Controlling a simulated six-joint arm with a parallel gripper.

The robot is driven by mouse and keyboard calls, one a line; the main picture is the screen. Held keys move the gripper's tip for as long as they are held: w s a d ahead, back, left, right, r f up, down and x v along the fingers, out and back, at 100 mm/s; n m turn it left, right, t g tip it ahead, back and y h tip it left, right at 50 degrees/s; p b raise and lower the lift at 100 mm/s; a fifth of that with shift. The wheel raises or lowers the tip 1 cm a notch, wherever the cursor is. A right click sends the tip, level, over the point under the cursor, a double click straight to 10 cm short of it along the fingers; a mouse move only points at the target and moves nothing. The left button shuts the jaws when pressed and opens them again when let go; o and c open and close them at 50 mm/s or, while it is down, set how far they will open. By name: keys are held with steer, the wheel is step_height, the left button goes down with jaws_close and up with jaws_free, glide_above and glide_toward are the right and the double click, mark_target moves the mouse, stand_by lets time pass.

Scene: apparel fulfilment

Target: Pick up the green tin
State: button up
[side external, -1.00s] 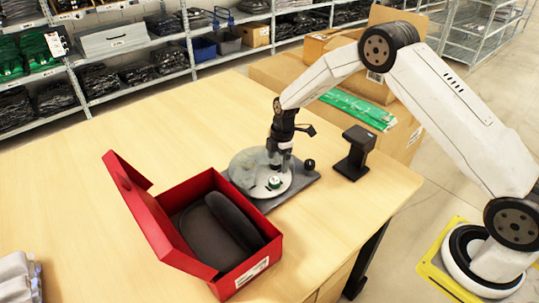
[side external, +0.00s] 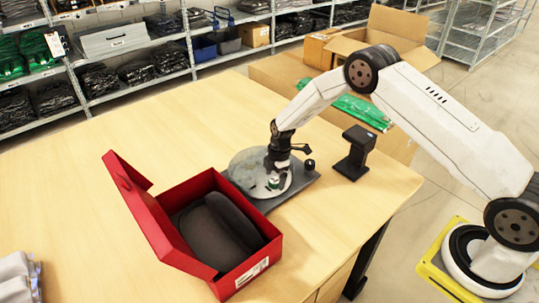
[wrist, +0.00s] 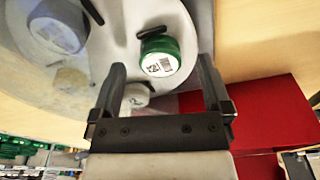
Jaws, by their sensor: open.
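The green tin (wrist: 160,56), with a white label on its end, rests on a round pale plate (wrist: 110,45) in the wrist view. It shows small in the side view (side external: 273,183), just below my gripper (side external: 275,170). My gripper (wrist: 162,80) is open in the wrist view. The tin lies ahead of the gap between its fingers and is not gripped. A small white round item (wrist: 137,94) shows near the left finger.
An open red box (side external: 262,262) with a dark item inside stands close to the plate. A black stand (side external: 355,153) is on the other side. A small black ball-like item (side external: 309,164) is beside the plate. The table (side external: 120,120) is clear towards the back left.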

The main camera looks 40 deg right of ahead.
steer(key=shift+f, duration=0.55)
jaws_close()
steer(key=shift+r, duration=0.15)
